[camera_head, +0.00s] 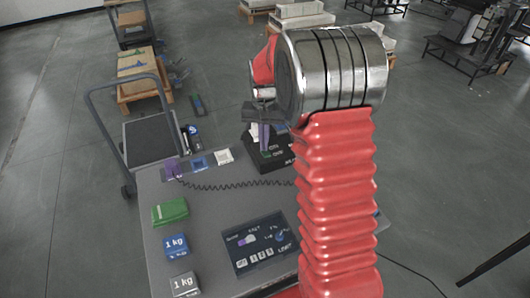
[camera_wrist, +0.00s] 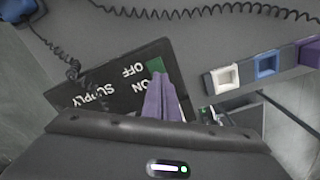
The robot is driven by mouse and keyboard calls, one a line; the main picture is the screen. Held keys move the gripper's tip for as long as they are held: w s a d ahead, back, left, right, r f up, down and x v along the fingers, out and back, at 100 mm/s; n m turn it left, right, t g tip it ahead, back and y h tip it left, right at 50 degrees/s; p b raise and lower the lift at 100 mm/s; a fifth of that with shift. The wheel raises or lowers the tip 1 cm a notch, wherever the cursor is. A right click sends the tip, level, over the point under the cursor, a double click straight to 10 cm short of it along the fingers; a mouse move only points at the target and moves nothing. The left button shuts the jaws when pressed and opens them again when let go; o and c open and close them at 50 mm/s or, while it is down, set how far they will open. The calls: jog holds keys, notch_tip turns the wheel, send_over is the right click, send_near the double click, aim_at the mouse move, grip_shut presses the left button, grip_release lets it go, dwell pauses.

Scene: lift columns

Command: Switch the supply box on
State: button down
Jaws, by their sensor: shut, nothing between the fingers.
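The supply box (camera_head: 268,162) is a black box at the back of the grey table, partly hidden behind my arm. In the wrist view the supply box (camera_wrist: 85,97) shows white ON, OFF and SUPPLY lettering, upside down. My gripper (camera_wrist: 162,82) has purple fingers, shut and empty, over the box near this green part. My gripper also shows in the head view (camera_head: 264,146), above the box. I cannot tell whether the fingers touch it or how the switch stands.
A strip with white (camera_head: 223,156), blue (camera_head: 199,163) and purple (camera_head: 174,169) pieces lies left of the box. A coiled cable (camera_head: 235,185) crosses the table.

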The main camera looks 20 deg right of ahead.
notch_tip(320, 180, up, 7)
dwell(1.1)
dwell(0.5)
jog(key=shift+f+n, duration=0.3)
jog(key=shift+f, duration=0.1)
jog(key=s, duration=0.1)
jog(key=s+f, duration=0.1)
jog(key=s+a, duration=0.1)
jog(key=shift+s+f+n, duration=0.2)
jog(key=shift+s+n, duration=0.05)
jog(key=shift+n, duration=0.15)
jog(key=s+a+r+n+t, duration=0.1)
jog(key=s+a+r+t, duration=0.1)
jog(key=s, duration=0.6)
jog(key=s+a+r+n+t, duration=0.1)
jog(key=s+a+r+n, duration=0.1)
jog(key=s+a+r, duration=0.3)
jog(key=s+a+r+n+t, duration=0.1)
jog(key=s+a+r, duration=0.3)
jog(key=s, duration=0.7)
jog(key=shift+s+r+n+t, duration=0.3)
jog(key=shift+r+t, duration=0.1)
jog(key=shift+t, duration=0.4)
